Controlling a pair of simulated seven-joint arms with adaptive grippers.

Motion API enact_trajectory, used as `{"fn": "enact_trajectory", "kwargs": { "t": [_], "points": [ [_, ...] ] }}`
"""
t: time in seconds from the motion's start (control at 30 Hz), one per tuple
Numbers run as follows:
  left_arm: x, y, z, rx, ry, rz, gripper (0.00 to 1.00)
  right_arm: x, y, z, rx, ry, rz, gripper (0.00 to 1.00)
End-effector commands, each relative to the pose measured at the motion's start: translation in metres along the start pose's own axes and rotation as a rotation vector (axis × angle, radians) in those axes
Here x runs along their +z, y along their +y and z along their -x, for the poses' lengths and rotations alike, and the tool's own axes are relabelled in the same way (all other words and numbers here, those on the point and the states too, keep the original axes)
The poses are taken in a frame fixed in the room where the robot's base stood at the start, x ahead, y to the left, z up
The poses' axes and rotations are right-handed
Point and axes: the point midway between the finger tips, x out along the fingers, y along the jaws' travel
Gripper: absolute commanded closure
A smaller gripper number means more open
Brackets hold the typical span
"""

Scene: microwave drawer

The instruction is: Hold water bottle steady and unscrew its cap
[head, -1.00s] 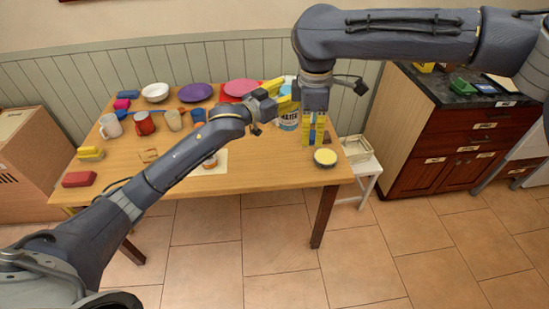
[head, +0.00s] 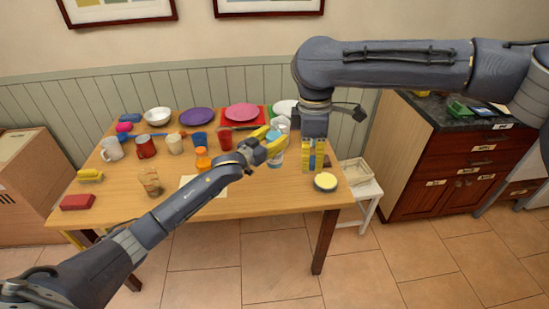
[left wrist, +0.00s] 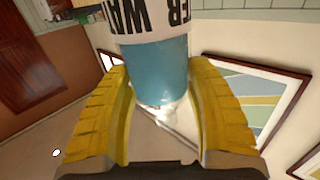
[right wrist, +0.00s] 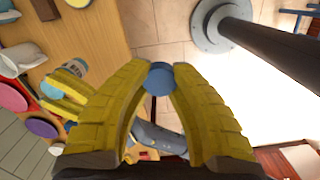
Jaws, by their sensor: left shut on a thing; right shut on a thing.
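The water bottle (head: 277,158) has a white label and a blue body. My left gripper (head: 270,142) is shut around it from the left. The left wrist view shows the bottle's blue part (left wrist: 158,72) between the two yellow fingers, with a pale narrow end below it. My right gripper (head: 313,168) points down, to the right of the bottle and apart from it. In the right wrist view a round blue cap (right wrist: 158,77) is pinched between its fingertips. The bottle (right wrist: 75,68) shows there off to the left. I cannot tell whether the bottle touches the table.
The table (head: 235,204) holds mugs and plates at the back. A tan cup (head: 150,182) and an orange bottle (head: 202,158) stand left of my left gripper. A round yellow-topped tin (head: 326,182) sits near the front right corner. A white stool (head: 365,190) stands right of the table.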

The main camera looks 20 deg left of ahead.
Motion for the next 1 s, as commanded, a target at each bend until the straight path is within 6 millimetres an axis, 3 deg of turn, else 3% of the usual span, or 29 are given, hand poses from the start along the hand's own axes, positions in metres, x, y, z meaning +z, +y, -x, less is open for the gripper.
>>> {"fn": "enact_trajectory", "kwargs": {
  "t": [0.23, 0.53, 0.8, 1.0],
  "points": [
    [0.037, 0.001, -0.002, 0.000, 0.002, 0.001, 1.00, 0.000, 0.000, 0.000, 0.000, 0.000, 0.000, 1.00],
    [0.053, 0.002, -0.003, 0.000, 0.003, 0.001, 1.00, 0.000, 0.000, 0.000, 0.000, 0.000, 0.000, 1.00],
    [0.084, 0.003, -0.004, 0.000, 0.003, 0.002, 1.00, 0.000, 0.000, 0.000, 0.000, 0.000, 0.000, 1.00],
    [0.091, 0.003, -0.004, 0.000, 0.003, 0.000, 1.00, 0.000, 0.000, 0.000, 0.000, 0.000, 0.000, 1.00]
  ]
}}
